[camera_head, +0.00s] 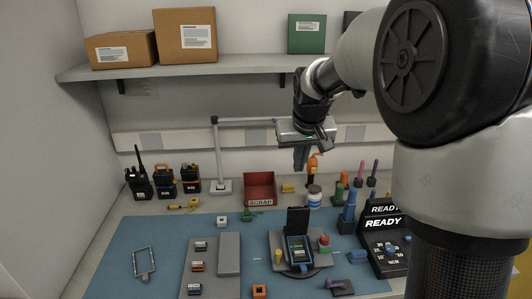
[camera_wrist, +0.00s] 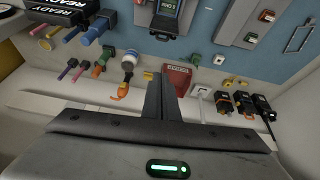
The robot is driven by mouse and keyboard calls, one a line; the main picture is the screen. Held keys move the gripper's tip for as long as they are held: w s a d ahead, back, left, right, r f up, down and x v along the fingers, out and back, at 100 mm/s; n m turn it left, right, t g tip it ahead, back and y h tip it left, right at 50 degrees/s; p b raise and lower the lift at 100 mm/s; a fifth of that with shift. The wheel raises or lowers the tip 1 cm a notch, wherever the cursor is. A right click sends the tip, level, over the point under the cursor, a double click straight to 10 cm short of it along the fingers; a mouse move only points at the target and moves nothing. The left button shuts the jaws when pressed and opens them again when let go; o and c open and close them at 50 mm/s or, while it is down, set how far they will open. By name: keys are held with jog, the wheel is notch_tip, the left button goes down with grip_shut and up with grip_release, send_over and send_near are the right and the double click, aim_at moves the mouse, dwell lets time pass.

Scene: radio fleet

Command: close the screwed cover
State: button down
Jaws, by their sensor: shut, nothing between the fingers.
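A dark cover (camera_head: 298,219) stands upright, open, at the back edge of a radio (camera_head: 297,249) with a blue-edged face. The radio rests in a grey fixture (camera_head: 276,243) on the blue mat. In the wrist view, which is turned over, the radio (camera_wrist: 180,14) shows at the top, partly cut off by the frame edge. My gripper (camera_head: 300,166) is shut and empty, high above the bench and behind the radio, well apart from the cover. Its closed fingers (camera_wrist: 164,88) also show in the wrist view. No screws can be made out.
A red scrap bin (camera_head: 260,187) and a white jar (camera_head: 314,194) stand behind the mat. A lamp-like stand (camera_head: 217,160) rises at the back left. Coloured screwdrivers (camera_head: 349,205) and a READY box (camera_head: 383,236) are at right. Yellow and red knobs flank the radio.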

notch_tip(320, 180, down, 3)
jog(key=w, duration=0.2)
send_over(297, 218)
jog(key=w, duration=0.3)
jog(key=f, duration=1.1)
jog(key=shift+w, duration=0.2)
jog(key=shift+f+b, duration=0.1)
jog(key=shift+b, duration=0.55)
